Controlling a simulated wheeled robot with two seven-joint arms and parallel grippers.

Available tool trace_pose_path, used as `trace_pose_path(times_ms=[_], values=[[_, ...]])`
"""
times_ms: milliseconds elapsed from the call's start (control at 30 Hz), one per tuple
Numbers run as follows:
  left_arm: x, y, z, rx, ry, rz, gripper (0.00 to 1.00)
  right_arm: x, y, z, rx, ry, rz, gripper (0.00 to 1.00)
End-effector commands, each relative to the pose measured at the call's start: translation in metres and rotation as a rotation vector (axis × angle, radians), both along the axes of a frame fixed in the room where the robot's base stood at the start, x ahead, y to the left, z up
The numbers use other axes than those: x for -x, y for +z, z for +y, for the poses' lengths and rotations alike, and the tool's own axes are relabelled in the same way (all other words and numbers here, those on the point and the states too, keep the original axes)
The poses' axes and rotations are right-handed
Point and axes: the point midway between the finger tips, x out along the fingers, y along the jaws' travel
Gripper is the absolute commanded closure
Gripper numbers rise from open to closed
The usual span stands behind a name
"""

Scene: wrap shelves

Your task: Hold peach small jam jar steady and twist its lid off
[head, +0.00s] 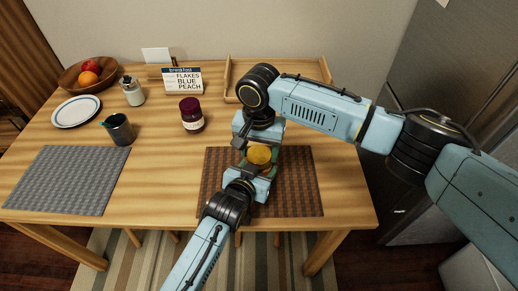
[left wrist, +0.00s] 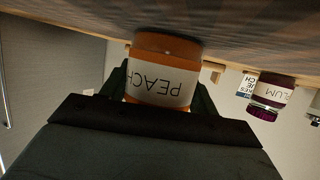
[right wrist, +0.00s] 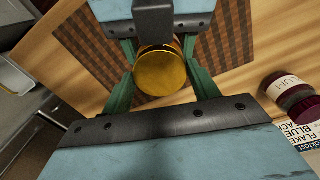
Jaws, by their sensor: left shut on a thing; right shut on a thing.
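The peach small jam jar (left wrist: 160,88) shows in the left wrist view with orange contents and a white PEACH label, upside down in that picture. It stands over the brown mat. My left gripper (left wrist: 160,92) is shut on its body, one dark green finger on each side. The jar's round gold lid (head: 259,154) faces up in the head view and also shows in the right wrist view (right wrist: 160,72). My right gripper (right wrist: 161,75) is shut on the lid from the far side. The seam between lid and jar is hidden, so I cannot tell whether the lid is loose.
A plum jam jar (head: 191,115) with a dark lid stands behind left, near a breakfast card (head: 182,81) reading FLAKES BLUE PEACH. A wooden tray (head: 318,72) lies at the back. A mug (head: 120,129), bottle, plate (head: 76,111) and fruit bowl are left. The grey mat (head: 70,180) is bare.

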Motion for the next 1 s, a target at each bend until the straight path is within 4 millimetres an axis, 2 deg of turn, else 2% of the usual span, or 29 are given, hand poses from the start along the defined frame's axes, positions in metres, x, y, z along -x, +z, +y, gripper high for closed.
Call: trace_pose_path(times_ms=[200, 333, 500, 767, 800, 933, 1000], values=[[0.0003, -0.0009, 0.0002, -0.001, 0.000, 0.002, 1.00, 0.0004, 0.0004, 0.0006, -0.001, 0.381, 0.001, 0.67], [0.0003, -0.0009, 0.0003, -0.001, 0.000, 0.002, 1.00, 0.0002, 0.0006, 0.0005, -0.001, 0.537, 0.001, 0.67], [0.0003, -0.0009, 0.0003, -0.001, 0.000, 0.002, 1.00, 0.0000, 0.0007, 0.0002, 0.000, 0.614, 0.000, 0.67], [0.0003, -0.0009, 0.0003, -0.001, 0.000, 0.002, 1.00, 0.0000, 0.0007, 0.0002, 0.000, 0.614, 0.000, 0.67], [0.0003, -0.0009, 0.0003, -0.001, 0.000, 0.002, 1.00, 0.0000, 0.0007, 0.0002, 0.000, 0.614, 0.000, 0.35], [0.0003, -0.0009, 0.0003, -0.001, 0.000, 0.002, 1.00, 0.0000, 0.0007, 0.0002, 0.000, 0.613, 0.000, 0.18], [0.0003, -0.0009, 0.0003, -0.001, 0.000, 0.002, 1.00, 0.0000, 0.0006, 0.0001, 0.000, 0.613, 0.000, 0.18]])
